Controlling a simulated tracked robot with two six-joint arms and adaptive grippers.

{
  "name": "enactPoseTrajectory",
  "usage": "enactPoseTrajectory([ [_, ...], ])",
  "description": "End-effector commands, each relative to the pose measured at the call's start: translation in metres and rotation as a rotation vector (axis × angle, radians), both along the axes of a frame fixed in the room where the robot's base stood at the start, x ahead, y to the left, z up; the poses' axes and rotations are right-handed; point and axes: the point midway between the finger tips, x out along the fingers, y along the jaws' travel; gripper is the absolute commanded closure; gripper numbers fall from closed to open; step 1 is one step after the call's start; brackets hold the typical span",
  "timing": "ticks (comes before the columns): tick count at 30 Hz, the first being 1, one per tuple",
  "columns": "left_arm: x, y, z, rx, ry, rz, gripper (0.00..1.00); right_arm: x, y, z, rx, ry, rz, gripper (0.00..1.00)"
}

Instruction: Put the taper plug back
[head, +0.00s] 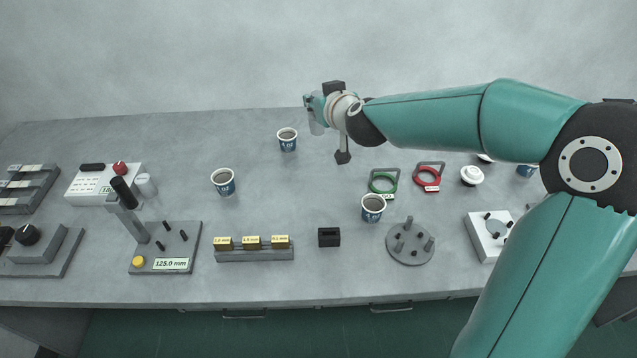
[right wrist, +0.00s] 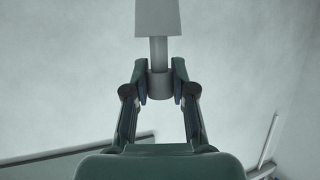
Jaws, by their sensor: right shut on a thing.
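The grey taper plug (right wrist: 157,20) shows in the right wrist view, with a wide body at the top, a thinner stem and a round end between the fingers. My right gripper (right wrist: 160,85) is shut on that round end. In the head view my right gripper (head: 313,104) is above the back of the table, and the plug (head: 317,125) shows small and pale below it, partly hidden. A small black block (head: 329,237) stands on the table at the front; I cannot tell whether it is the plug's holder. My left gripper is not in view.
Paper cups stand at the back (head: 288,140), the left (head: 223,182) and the right (head: 373,208). A round grey base with pegs (head: 410,246), a gauge block rack (head: 254,254) and a 125.0 mm stand (head: 165,250) are near the front.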

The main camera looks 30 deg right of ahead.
Motion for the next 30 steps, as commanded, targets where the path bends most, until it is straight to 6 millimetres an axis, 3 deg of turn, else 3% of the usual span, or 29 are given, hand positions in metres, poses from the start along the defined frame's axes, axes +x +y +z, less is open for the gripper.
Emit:
enactPoseTrajectory([
  [6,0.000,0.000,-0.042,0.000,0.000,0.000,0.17,0.000,0.001,-0.063,-0.001,0.005,0.002,1.00],
  [13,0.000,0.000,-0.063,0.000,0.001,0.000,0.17,0.000,0.001,-0.118,0.000,0.006,0.002,1.00],
  [30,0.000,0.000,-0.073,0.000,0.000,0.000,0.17,0.001,0.001,-0.183,0.000,0.005,0.002,1.00],
])
